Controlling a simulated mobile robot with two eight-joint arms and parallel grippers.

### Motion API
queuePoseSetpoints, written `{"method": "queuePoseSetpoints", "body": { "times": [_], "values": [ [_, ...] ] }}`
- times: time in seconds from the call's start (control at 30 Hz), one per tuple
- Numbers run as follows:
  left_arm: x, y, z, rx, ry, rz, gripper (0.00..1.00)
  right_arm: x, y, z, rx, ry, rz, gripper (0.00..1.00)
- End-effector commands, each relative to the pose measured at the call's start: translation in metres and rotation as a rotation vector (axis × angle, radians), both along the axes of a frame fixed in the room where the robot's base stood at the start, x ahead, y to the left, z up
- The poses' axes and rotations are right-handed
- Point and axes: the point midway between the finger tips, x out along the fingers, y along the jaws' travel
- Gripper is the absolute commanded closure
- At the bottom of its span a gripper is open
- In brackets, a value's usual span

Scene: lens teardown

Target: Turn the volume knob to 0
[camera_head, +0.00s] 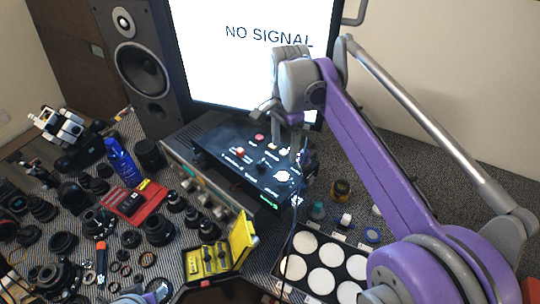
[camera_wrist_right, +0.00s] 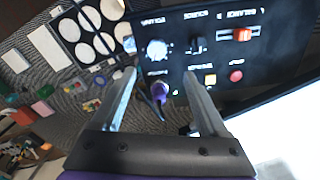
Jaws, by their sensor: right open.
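The black control box (camera_head: 240,160) sits on top of a grey device in front of the monitor. Its white round volume knob (camera_head: 283,176) is at the near right of its top, and it also shows in the right wrist view (camera_wrist_right: 157,50) beside the upside-down VOLUME label. My right gripper (camera_head: 299,160) is above the box's right side, close to the knob. My left gripper is not clearly in view.
A speaker (camera_head: 143,65) and a monitor (camera_head: 255,45) stand behind the box. A yellow case (camera_head: 220,258), a red tray (camera_head: 136,203) and a white-circle palette (camera_head: 318,265) lie in front, with many lens parts at left. A dark cable hangs near the box.

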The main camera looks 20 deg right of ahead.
Motion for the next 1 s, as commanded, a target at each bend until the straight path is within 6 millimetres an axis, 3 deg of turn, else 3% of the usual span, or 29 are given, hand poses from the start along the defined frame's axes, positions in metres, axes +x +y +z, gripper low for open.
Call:
{"method": "queuePoseSetpoints", "body": {
  "times": [0.17,0.6,0.8,1.0],
  "values": [
    [-0.002,0.000,-0.003,0.000,0.002,0.000,0.50,0.001,-0.001,-0.015,0.000,0.006,-0.015,0.23],
    [-0.004,0.000,-0.009,0.000,0.007,0.000,0.50,0.000,0.000,-0.092,0.000,0.004,-0.011,0.23],
    [-0.004,0.000,-0.010,0.000,0.008,0.000,0.50,0.000,0.000,-0.107,0.000,0.004,-0.011,0.23],
    [-0.004,0.000,-0.010,0.000,0.008,0.000,0.50,0.000,0.000,-0.108,0.000,0.004,-0.011,0.23]
  ]
}}
